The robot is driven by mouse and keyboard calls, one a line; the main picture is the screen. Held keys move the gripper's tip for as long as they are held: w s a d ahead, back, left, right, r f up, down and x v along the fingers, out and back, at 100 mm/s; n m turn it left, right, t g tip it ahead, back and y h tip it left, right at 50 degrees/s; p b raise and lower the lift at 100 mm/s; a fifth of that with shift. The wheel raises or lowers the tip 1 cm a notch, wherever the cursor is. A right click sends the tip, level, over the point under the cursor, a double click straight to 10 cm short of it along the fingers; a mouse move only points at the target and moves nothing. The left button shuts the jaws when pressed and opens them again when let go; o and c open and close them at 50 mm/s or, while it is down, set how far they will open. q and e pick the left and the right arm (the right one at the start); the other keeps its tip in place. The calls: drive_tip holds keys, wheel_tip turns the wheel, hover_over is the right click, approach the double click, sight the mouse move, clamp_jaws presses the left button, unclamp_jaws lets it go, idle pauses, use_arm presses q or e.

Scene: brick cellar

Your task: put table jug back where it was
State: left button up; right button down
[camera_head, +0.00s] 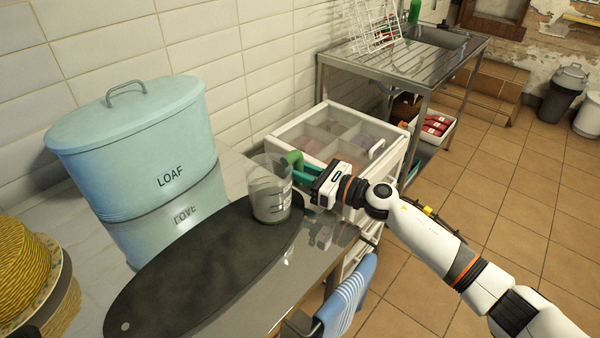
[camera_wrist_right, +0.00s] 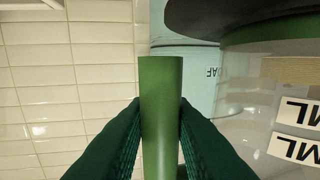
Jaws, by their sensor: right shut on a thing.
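The table jug (camera_head: 268,196) is clear with a green handle and stands upright at the right end of a dark oval board (camera_head: 190,262). I cannot tell whether its base touches the board. My right gripper (camera_head: 303,172) comes in from the right and is shut on the green handle. In the right wrist view the handle (camera_wrist_right: 160,115) runs between the two dark green fingers, and the jug's clear wall with "ML" labels (camera_wrist_right: 290,85) is at the right. My left gripper is not in view.
A pale blue "LOAF" bread bin (camera_head: 150,165) stands behind the board. A woven yellow basket (camera_head: 22,262) is at the left. A white drawer unit with a glazed top (camera_head: 388,160) stands beyond the jug. A striped blue towel (camera_head: 348,298) hangs at the counter's front.

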drive_tip(key=shift+f, duration=0.1)
drive_tip(key=c, duration=1.3)
unclamp_jaws()
drive_tip(key=shift+o, duration=0.2)
drive_tip(key=shift+r, duration=0.2)
drive_tip(key=shift+s+d+f, duration=0.1)
drive_tip(key=shift+s+d, duration=0.05)
drive_tip(key=shift+d, duration=0.1)
drive_tip(key=b+v, duration=0.2)
drive_tip(key=v, duration=0.9)
drive_tip(key=shift+s+d, duration=0.15)
drive_tip(key=shift+s, duration=0.05)
